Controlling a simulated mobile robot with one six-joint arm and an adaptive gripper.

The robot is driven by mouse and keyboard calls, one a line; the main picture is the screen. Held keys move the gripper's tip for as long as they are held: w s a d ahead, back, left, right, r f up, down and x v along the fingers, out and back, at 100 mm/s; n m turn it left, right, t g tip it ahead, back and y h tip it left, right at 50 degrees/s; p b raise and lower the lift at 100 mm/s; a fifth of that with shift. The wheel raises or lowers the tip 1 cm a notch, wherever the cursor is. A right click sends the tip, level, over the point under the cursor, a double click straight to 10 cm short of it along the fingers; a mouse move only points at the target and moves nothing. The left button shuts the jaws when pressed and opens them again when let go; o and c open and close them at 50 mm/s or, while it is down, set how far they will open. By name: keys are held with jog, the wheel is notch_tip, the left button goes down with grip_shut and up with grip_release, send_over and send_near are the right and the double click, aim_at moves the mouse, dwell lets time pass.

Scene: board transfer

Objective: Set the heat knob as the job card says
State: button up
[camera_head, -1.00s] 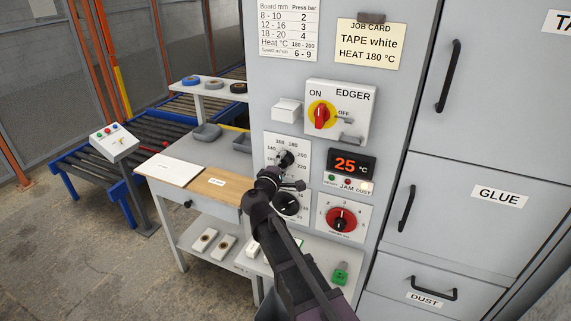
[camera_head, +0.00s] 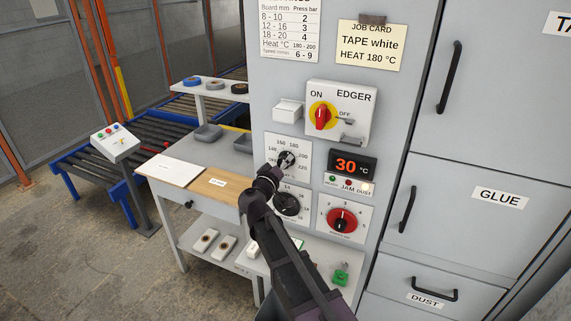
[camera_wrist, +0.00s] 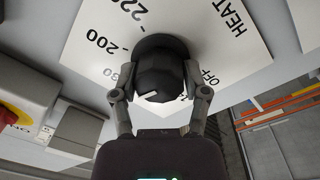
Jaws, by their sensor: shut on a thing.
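The heat knob (camera_wrist: 162,72) is black and round, on a white dial plate marked HEAT, OFF, 200 and 220 in the wrist view. In the head view the heat knob (camera_head: 286,160) is partly behind my gripper (camera_head: 278,170). My gripper (camera_wrist: 160,98) is shut on the knob, one finger on each side. A white line shows on the knob's face, but I cannot tell which number it meets. The job card (camera_head: 371,45) reads TAPE white, HEAT 180 °C. The red display (camera_head: 352,166) reads 30 °C.
The EDGER switch (camera_head: 322,116) with its red handle is just above right. A second black knob (camera_head: 287,204) sits below, and a red knob (camera_head: 341,220) to its right. A bench (camera_head: 222,187) with boards stands at left.

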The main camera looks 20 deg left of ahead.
jog(key=shift+w+r+m, duration=0.1)
jog(key=shift+w+m, duration=0.1)
jog(key=shift+m, duration=0.7)
jog(key=o, duration=1.1)
jog(key=shift+o, duration=0.2)
jog(key=shift+s+d+f, duration=0.1)
jog(key=shift+s+f, duration=0.1)
